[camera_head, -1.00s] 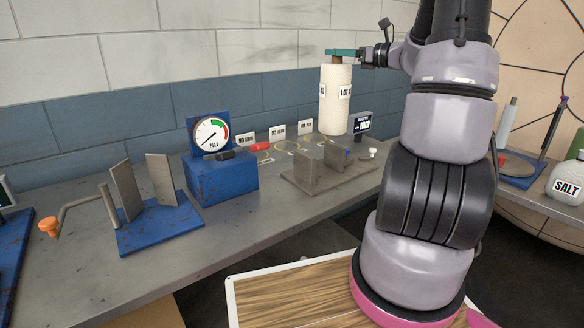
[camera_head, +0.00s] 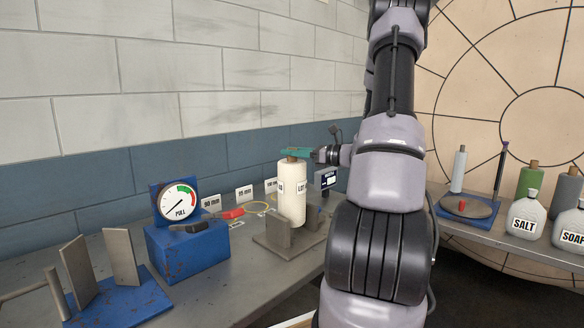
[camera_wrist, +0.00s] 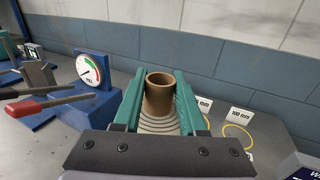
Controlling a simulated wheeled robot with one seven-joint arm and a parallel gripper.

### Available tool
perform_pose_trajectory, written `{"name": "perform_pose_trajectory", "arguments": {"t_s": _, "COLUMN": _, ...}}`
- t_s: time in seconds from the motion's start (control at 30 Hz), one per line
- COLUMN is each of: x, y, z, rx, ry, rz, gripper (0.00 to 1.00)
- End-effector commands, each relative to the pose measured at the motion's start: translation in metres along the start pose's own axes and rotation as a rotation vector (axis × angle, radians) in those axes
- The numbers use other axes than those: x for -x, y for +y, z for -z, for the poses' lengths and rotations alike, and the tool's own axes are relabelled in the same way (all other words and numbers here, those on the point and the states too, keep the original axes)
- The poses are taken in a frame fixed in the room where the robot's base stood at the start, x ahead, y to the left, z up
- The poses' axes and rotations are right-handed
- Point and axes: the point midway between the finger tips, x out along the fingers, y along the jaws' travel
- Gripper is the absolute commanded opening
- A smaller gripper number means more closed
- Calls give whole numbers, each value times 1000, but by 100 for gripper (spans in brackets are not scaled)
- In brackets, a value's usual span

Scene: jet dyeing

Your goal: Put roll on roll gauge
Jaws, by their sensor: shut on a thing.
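The white roll (camera_head: 292,196), marked LOT, hangs upright with a brown core at its top. My gripper (camera_head: 293,153) is shut on this core, its teal fingers on either side. In the wrist view the core (camera_wrist: 159,92) shows between the teal fingers, with the roll's ringed top below it. The roll gauge seems to be the grey metal base with upright plates (camera_head: 276,232). The roll's lower end is in front of or over this base, among the plates. I cannot tell whether it touches the base.
Size cards (camera_head: 244,193) and yellow rings line the wall. A small display (camera_head: 326,178) stands behind. Salt (camera_head: 524,217) and soap bottles stand on the right bench.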

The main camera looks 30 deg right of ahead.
Motion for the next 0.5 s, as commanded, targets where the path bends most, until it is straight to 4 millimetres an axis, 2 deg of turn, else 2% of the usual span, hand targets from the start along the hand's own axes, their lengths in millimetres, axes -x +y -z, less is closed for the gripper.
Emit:
{"name": "perform_pose_trajectory", "arguments": {"t_s": 0.17, "x": 0, "y": 0, "z": 11, "rx": -2, "ry": -2, "rz": 0, "gripper": 0}}
{"name": "perform_pose_trajectory", "arguments": {"t_s": 0.4, "x": -1, "y": 0, "z": 42, "rx": -3, "ry": -2, "rz": 0, "gripper": 0}}
{"name": "perform_pose_trajectory", "arguments": {"t_s": 0.5, "x": -1, "y": 0, "z": 45, "rx": 0, "ry": -2, "rz": 0, "gripper": 0}}
